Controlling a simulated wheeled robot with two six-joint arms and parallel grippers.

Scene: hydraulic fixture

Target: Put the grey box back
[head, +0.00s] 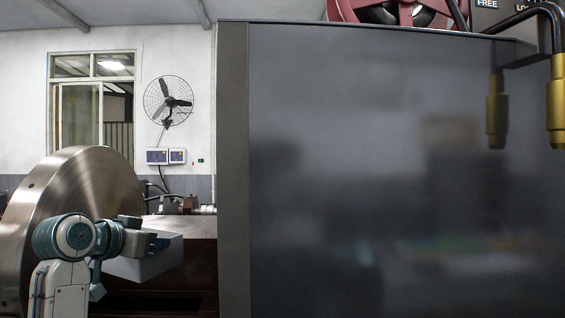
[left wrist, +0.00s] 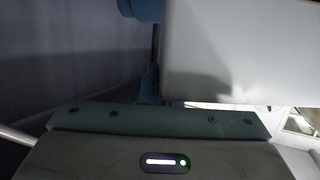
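The grey box (head: 152,264) is at the lower left of the head view, beside a large metal disc. My left gripper (head: 160,241) is at its upper edge, with the dark fingers against it, and seems to be shut on it. In the left wrist view the box (left wrist: 240,50) fills the upper right as a pale, smooth face, close against the teal finger parts of my left gripper (left wrist: 150,82). The fingertips are mostly hidden there. Whether anything bears the box from below cannot be seen clearly. My right gripper is not in view.
A large dark glossy panel (head: 400,180) fills the right of the head view. The round metal disc (head: 85,195) stands behind my left arm. A brown machine bed (head: 195,255) lies behind the box. A brass-ended hose (head: 556,100) hangs at the upper right.

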